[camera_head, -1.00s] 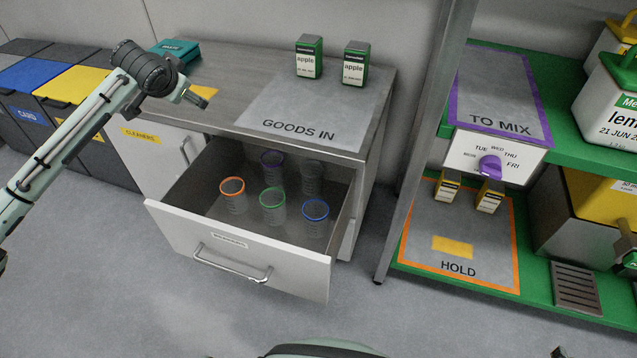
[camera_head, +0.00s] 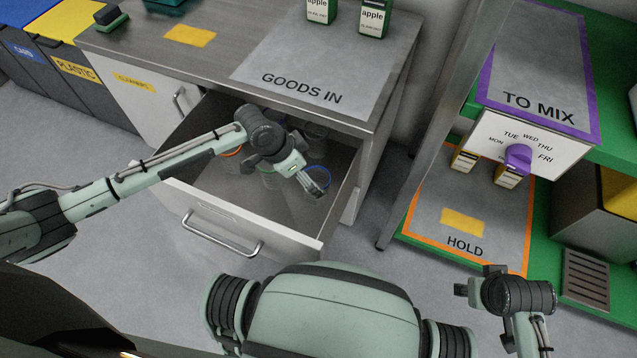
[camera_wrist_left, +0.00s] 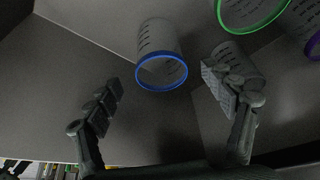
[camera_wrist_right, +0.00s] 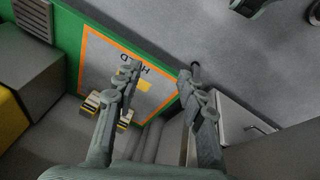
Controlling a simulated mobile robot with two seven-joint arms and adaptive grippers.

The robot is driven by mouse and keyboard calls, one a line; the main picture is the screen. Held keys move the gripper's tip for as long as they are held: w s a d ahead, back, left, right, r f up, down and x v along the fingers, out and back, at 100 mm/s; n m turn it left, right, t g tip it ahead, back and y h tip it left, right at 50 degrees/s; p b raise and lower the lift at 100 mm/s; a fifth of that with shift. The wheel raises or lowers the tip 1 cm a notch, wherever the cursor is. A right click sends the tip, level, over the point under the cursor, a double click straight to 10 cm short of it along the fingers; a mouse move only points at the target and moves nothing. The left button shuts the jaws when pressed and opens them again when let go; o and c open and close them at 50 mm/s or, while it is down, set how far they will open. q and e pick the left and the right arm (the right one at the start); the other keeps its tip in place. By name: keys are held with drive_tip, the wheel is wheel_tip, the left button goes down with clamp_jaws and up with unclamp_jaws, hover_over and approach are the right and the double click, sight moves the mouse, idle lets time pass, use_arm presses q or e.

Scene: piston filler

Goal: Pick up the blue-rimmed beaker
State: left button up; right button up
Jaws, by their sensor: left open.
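The blue-rimmed beaker (camera_head: 325,176) stands in the open drawer at its right side, partly covered by my left gripper in the head view. In the left wrist view the clear, slotted beaker (camera_wrist_left: 161,42) shows with its blue rim nearest the camera, between and beyond the two fingers. My left gripper (camera_head: 314,184) is open and empty above the drawer, close to this beaker; its fingers (camera_wrist_left: 163,85) show spread, with no clear contact. My right gripper (camera_head: 466,288) is open and empty at the lower right, away from the drawer; its fingers show in the right wrist view (camera_wrist_right: 160,75).
A green-rimmed beaker (camera_wrist_left: 250,15) is close beside the right-hand finger in the left wrist view. An orange-rimmed beaker (camera_head: 230,153) stands behind my left arm. The drawer front (camera_head: 225,220) and the counter edge (camera_head: 300,113) bound the space. A shelf post (camera_head: 425,170) stands right.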

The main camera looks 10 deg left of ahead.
use_arm(q)
drive_tip(key=x, duration=0.5)
drive_tip(key=shift+s+b, duration=0.1)
drive_tip(key=shift+b, duration=0.25)
drive_tip(key=shift+w+f, duration=0.2)
drive_tip(key=shift+f, duration=0.25)
drive_tip(key=c, duration=1.2)
use_arm(e)
drive_tip(key=shift+v, duration=1.1)
use_arm(q)
drive_tip(key=shift+r, duration=0.1)
use_arm(e)
drive_tip(key=shift+w+d, duration=0.15)
drive_tip(key=shift+d, duration=0.05)
